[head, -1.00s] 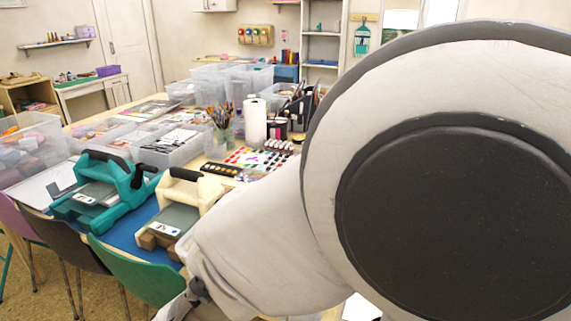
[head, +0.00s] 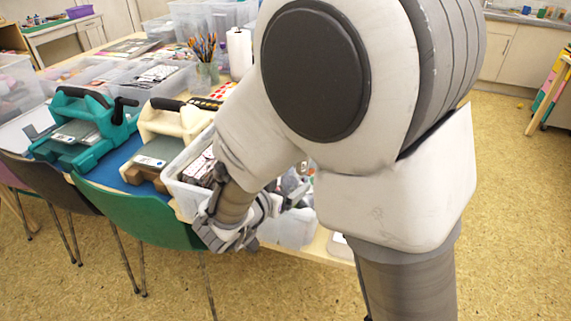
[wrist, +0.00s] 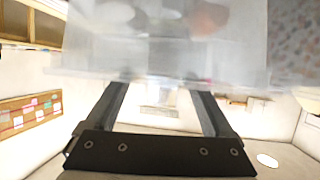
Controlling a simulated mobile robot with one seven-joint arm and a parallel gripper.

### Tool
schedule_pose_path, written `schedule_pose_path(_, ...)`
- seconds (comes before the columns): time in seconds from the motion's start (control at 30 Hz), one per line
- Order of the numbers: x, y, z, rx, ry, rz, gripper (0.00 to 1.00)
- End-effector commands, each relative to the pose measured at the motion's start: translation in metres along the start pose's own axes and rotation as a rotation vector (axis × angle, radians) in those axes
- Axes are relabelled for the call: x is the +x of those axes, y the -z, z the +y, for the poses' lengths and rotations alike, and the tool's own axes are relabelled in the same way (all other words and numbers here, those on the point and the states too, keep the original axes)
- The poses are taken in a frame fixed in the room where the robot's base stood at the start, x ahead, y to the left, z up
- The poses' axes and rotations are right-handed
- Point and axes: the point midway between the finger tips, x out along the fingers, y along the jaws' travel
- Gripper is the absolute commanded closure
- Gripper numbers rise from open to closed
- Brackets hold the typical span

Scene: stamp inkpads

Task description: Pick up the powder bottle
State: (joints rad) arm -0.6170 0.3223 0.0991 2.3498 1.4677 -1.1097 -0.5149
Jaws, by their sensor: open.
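I cannot make out the powder bottle in either current view; my arm hides part of the table in the head view. My gripper (wrist: 160,98) shows in the wrist view with its two dark fingers spread apart and nothing clear between them. A blurred, translucent container (wrist: 165,45) fills the top of the wrist view close beyond the fingertips; I cannot tell whether they touch it. In the head view my wrist hangs at the table's front edge, beside a clear bin (head: 184,196), and the fingertips cannot be made out.
A teal press (head: 92,130) and a cream press (head: 172,125) stand left of my arm. Another clear bin (head: 290,228) sits at the front edge, right of my wrist. A green chair (head: 130,210) stands in front of the table. Open floor lies to the right.

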Motion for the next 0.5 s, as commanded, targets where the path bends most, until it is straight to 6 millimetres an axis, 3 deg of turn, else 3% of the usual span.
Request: schedule_pose_path(0.5,0.053,0.005,-0.003,0.0,0.0,0.0,0.13)
